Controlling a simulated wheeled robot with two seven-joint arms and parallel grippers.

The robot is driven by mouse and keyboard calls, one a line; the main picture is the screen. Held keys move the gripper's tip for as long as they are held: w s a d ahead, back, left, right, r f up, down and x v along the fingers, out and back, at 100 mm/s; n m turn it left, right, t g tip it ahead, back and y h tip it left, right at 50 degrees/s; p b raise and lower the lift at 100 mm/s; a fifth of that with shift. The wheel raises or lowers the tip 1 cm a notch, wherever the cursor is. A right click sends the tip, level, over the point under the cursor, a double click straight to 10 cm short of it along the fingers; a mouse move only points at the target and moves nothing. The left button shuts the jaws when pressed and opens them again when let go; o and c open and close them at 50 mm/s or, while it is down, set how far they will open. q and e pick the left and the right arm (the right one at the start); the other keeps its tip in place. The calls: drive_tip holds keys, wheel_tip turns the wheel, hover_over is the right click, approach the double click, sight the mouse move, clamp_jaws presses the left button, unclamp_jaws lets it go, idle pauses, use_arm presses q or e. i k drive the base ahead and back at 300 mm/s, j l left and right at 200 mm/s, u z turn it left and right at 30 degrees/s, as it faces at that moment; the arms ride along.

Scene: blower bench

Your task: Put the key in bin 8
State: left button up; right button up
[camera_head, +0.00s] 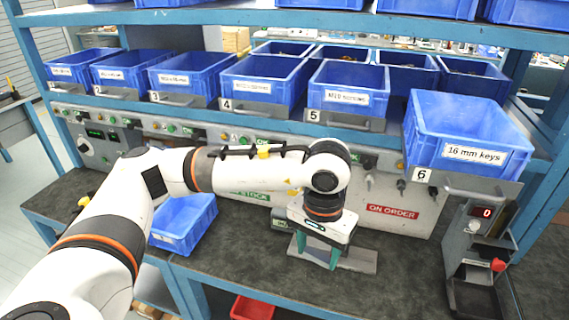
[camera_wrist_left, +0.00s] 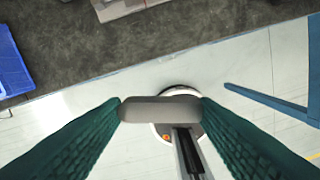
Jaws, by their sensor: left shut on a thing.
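The key (camera_wrist_left: 158,109) is a small grey bar with rounded ends. It is clamped crosswise between the green fingers of my left gripper (camera_wrist_left: 161,110) in the left wrist view. In the head view my left gripper (camera_head: 318,254) points down near the bench's front edge, and the key is too hidden there to make out. The wrist view shows floor below the key. I see no bin labelled 8; the readable numbers run up to bin 6 (camera_head: 468,129), labelled 16 mm keys. My right gripper is out of view.
A row of numbered blue bins, including bin 5 (camera_head: 348,96), stands on the shelf, with more bins behind. A blue bin (camera_head: 183,222) sits on the bench at left. A metal plate (camera_head: 358,262) lies by my gripper. A display stand (camera_head: 481,226) is at right.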

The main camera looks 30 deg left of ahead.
sight(186, 226)
drive_tip(key=j+u, duration=0.15)
drive_tip(key=u, duration=0.25)
drive_tip(key=i+j+u, duration=0.1)
drive_tip(key=u, duration=0.3)
drive_tip(key=i+u, duration=0.1)
drive_tip(key=u, duration=0.3)
drive_tip(key=i+j, duration=0.45)
drive_tip(key=i, duration=0.15)
